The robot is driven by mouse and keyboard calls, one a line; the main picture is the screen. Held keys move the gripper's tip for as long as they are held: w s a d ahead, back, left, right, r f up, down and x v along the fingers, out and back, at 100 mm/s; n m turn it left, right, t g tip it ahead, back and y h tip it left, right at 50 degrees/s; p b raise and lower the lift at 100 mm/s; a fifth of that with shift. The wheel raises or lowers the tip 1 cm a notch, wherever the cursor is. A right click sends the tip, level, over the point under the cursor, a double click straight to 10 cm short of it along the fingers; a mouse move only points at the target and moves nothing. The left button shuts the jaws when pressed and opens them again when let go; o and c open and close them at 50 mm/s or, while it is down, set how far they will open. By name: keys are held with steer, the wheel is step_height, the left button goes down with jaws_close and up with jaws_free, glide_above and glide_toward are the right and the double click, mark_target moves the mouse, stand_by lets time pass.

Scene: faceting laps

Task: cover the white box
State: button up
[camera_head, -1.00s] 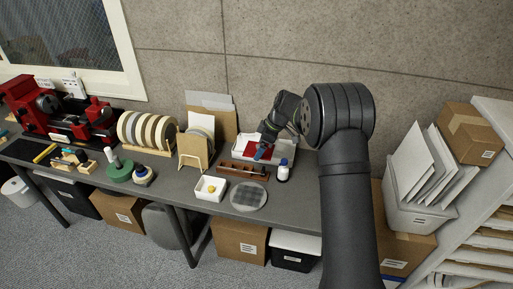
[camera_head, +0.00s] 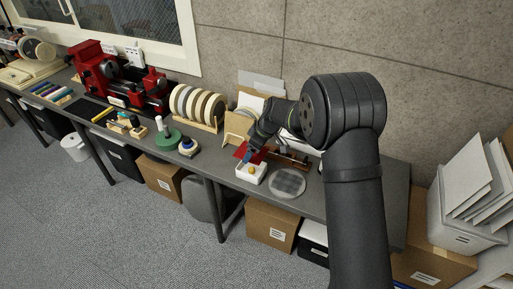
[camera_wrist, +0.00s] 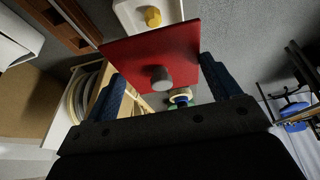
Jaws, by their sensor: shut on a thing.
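The white box (camera_head: 245,178) is open on the bench, with a small yellow piece (camera_head: 251,170) inside. In the wrist view the box (camera_wrist: 126,14) shows at the top, partly hidden by a red square plate (camera_wrist: 135,52) with a grey knob (camera_wrist: 161,79). My gripper (camera_wrist: 162,67) is shut on the red plate, a blue finger at each side. In the head view my gripper (camera_head: 249,155) holds the plate (camera_head: 239,151) tilted at the back of the box. The box is not covered, and I cannot tell whether the plate touches it.
A round grey mesh disc (camera_head: 287,183) lies right of the box. A brown wooden rack (camera_head: 291,157) is behind it. A wooden stand (camera_head: 235,127) and upright discs (camera_head: 194,105) stand behind and left. A green disc base (camera_head: 166,139) is left; bare bench lies between.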

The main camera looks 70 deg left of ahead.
steer(key=shift+f, duration=0.2)
steer(key=shift+f, duration=2.4)
steer(key=shift+f, duration=0.8)
stand_by(0.4)
steer(key=o, duration=0.9)
steer(key=v, duration=1.7)
steer(key=shift+r, duration=0.2)
steer(key=shift+w+d, duration=0.1)
steer(key=x, duration=1.7)
steer(key=shift+f, duration=0.25)
steer(key=shift+r, duration=0.1)
